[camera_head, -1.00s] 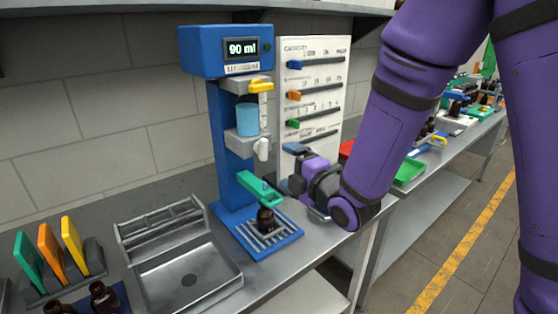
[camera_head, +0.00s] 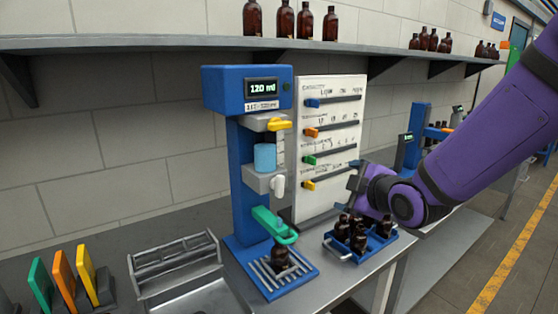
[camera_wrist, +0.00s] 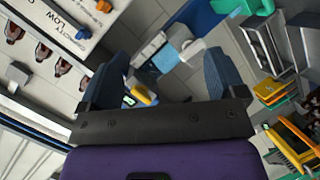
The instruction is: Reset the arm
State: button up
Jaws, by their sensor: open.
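My gripper (camera_head: 356,180) is at the right edge of the white slider panel (camera_head: 350,120) in the head view, above a blue tray of bottles. In the wrist view its two dark fingers stand wide apart with nothing held between them (camera_wrist: 165,72). My purple arm comes in from the right. The blue dispenser (camera_head: 240,175) reads 120 ml. The panel has blue, orange, green and yellow sliders; the yellow slider (camera_head: 309,186) is in plain view.
The blue tray (camera_head: 342,255) holds several amber bottles on the bench's right part. A shelf (camera_head: 150,43) with amber bottles runs above. Another blue dispenser (camera_head: 413,140) stands farther right.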

jog(key=s+d+r+m+g+h, duration=0.4)
jog(key=s+d+r+m, duration=0.2)
jog(key=s+d+m, duration=0.45)
jog(key=s+d+r+m+g, duration=0.1)
jog(key=s+d+m+g, duration=0.1)
jog(key=s, duration=0.5)
jog(key=s+d+m+g+h, duration=0.1)
jog(key=s+d+m+g, duration=0.1)
jog(key=s, duration=0.5)
jog(key=shift+s+r+m, duration=0.35)
jog(key=shift+r+m, duration=0.05)
jog(key=shift+m, duration=0.45)
